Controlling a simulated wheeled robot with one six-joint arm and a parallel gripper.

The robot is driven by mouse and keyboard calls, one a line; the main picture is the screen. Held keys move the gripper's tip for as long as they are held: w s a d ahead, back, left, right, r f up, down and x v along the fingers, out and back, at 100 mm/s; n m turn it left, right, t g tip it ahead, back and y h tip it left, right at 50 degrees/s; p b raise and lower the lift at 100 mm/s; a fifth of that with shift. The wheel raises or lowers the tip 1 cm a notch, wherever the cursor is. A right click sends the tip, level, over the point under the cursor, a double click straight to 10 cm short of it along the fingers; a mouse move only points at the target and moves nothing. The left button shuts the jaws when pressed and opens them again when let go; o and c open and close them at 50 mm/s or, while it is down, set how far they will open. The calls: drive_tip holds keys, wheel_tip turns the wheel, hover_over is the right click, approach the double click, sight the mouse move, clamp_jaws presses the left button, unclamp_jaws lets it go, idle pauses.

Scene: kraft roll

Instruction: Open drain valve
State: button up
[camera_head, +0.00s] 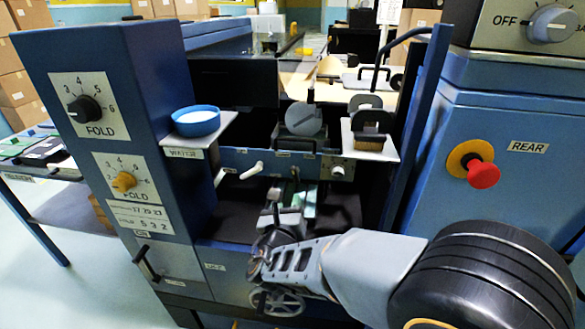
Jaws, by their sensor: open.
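My gripper (285,198) is in front of the blue machine's dark lower opening, at the end of my grey arm that reaches in from the right. It is open, and I see nothing between its fingers. A spoked handwheel (278,302) shows low on the machine's front, partly behind my arm. Two small white levers stick out from the blue crossbar: one (252,170) near the middle and one (220,178) to its left. My gripper is apart from both levers in the picture. No label that I can read names the drain valve.
Two dials marked FOLD (85,109) are on the left panel. A blue bowl (197,121) stands on a shelf marked WATER. A black handle (147,263) is at lower left. A red stop button (483,174) is on the right cabinet. Open floor shows at left.

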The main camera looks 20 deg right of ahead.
sight(294, 175)
drive_tip(key=b+x, duration=0.1)
drive_tip(key=x, duration=1.2)
drive_tip(key=shift+b, duration=0.35)
clamp_jaws()
